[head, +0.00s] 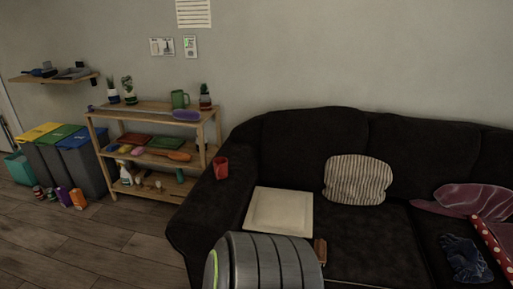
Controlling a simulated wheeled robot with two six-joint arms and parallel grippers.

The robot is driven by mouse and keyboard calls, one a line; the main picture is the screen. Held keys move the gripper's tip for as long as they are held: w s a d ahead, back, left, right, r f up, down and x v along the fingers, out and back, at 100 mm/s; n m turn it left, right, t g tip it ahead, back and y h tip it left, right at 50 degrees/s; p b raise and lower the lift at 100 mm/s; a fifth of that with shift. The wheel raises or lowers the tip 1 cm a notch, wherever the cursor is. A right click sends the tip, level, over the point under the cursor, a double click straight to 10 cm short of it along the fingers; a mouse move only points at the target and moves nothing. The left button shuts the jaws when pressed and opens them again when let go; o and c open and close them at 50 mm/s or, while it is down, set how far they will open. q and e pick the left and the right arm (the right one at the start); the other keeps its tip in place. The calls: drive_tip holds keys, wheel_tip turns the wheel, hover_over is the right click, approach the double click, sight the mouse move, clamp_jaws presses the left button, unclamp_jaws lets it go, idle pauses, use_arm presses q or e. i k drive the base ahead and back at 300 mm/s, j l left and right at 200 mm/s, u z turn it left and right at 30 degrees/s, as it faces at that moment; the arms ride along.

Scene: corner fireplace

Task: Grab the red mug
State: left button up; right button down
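The red mug (221,168) stands upright on the left armrest of the black sofa (200,206), near the armrest's back part. It is in plain sight in the head view, with nothing in front of it. Neither of my grippers is in view.
A cream square board (279,211) lies on the sofa seat, with a striped cushion (357,180) to its right. A wooden shelf unit (150,151) holding plants, a green mug (180,99) and brushes stands behind the armrest. Wooden floor (115,240) is clear at the lower left.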

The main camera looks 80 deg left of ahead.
sight(220, 162)
drive_tip(key=u, duration=3.05)
drive_tip(key=i+j+z, duration=0.2)
drive_tip(key=i+j, duration=0.2)
drive_tip(key=i, duration=0.2)
drive_tip(key=i+j+z, duration=0.15)
drive_tip(key=i+j, duration=0.35)
drive_tip(key=i, duration=0.1)
